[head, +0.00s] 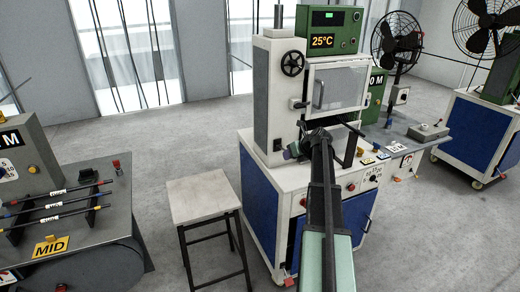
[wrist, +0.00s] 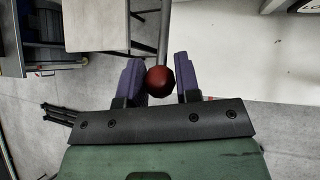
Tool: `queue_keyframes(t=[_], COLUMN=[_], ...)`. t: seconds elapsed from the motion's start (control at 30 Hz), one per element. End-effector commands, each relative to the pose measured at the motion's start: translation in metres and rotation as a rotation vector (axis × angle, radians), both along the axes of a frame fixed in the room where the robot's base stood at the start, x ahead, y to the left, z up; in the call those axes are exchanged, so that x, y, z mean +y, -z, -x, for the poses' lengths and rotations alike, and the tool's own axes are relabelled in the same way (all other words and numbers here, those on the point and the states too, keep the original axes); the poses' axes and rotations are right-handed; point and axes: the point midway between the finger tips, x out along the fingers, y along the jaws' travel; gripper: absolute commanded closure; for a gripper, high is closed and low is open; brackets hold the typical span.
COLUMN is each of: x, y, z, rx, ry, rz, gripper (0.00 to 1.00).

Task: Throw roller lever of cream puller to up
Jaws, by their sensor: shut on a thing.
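The cream puller (head: 258,170) is the cream-white machine with blue panels in the middle of the head view. My gripper (head: 292,151) is at its left front side, at the end of my outstretched arm. In the wrist view my gripper (wrist: 158,78) has its two purple fingers on either side of a red ball knob (wrist: 160,81). The knob is at the end of the grey rod of the roller lever (wrist: 164,40). My gripper is shut on this lever at the knob. In the head view my gripper and arm hide the lever, so its position cannot be told.
A stool (head: 198,198) stands left of the puller. A grey bench (head: 110,215) with several rods and a MID sign is at the far left. A handwheel (head: 292,63) and clear guard (head: 340,90) are above my gripper. A grey table (head: 400,138) adjoins on the right.

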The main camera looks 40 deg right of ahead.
Motion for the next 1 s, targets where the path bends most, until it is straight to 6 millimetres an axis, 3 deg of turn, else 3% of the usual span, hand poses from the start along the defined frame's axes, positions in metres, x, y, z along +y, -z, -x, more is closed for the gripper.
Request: queue_keyframes(t=[0.03,0.4,1.0], x=[-0.007,-0.008,-0.008], y=[-0.013,-0.036,-0.043], z=[0.002,-0.010,-0.016], rx=[0.012,0.011,0.009], ry=[0.010,0.009,0.009], rz=[-0.004,-0.005,-0.004], gripper=[1.00,1.00,1.00])
